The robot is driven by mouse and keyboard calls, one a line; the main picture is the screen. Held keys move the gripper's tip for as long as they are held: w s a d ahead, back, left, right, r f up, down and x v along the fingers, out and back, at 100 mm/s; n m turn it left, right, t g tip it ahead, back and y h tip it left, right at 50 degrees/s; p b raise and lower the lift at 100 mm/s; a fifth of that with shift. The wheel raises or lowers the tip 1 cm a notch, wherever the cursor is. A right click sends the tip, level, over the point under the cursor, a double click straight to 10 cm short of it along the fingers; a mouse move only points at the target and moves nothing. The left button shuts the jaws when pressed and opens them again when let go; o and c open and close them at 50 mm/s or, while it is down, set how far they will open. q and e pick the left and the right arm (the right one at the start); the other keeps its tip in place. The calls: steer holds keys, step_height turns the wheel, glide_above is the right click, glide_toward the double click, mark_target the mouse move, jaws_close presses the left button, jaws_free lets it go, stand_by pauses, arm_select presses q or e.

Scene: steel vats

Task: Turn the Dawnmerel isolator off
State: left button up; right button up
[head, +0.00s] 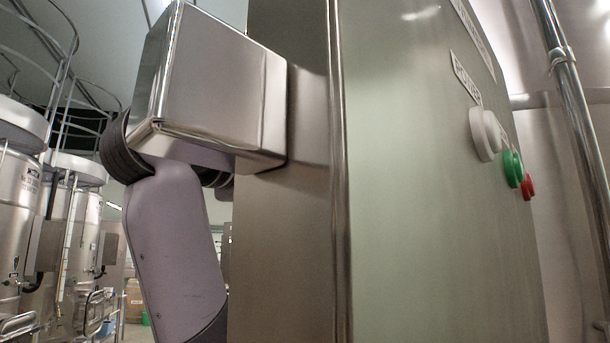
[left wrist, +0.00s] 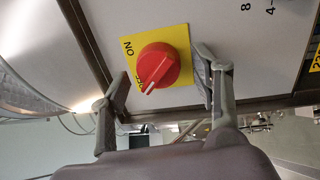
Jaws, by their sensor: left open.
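A red rotary knob (left wrist: 158,66) with a white pointer mark sits on a yellow plate (left wrist: 172,34) in the left wrist view. The word ON is printed at the plate's upper left; a second label at the lower left is partly hidden by the knob. The white mark slants from near the knob's middle to its lower-left edge, towards that second label. My left gripper (left wrist: 160,80) is open, with one finger on either side of the knob. I cannot tell whether the fingers touch it. No name is readable near the knob. In the head view the knob and gripper are hidden.
In the head view a tall steel cabinet (head: 430,200) fills the middle and right, with white, green (head: 513,168) and red buttons. A steel box (head: 210,85) juts from its left side by my arm. Steel vats (head: 20,200) stand at the far left. A pipe (head: 580,120) runs at the right.

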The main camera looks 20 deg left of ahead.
arm_select(q)
steer(key=v, duration=0.7)
steer(key=shift+s+a, duration=0.15)
steer(key=shift+s, duration=0.1)
stand_by(0.5)
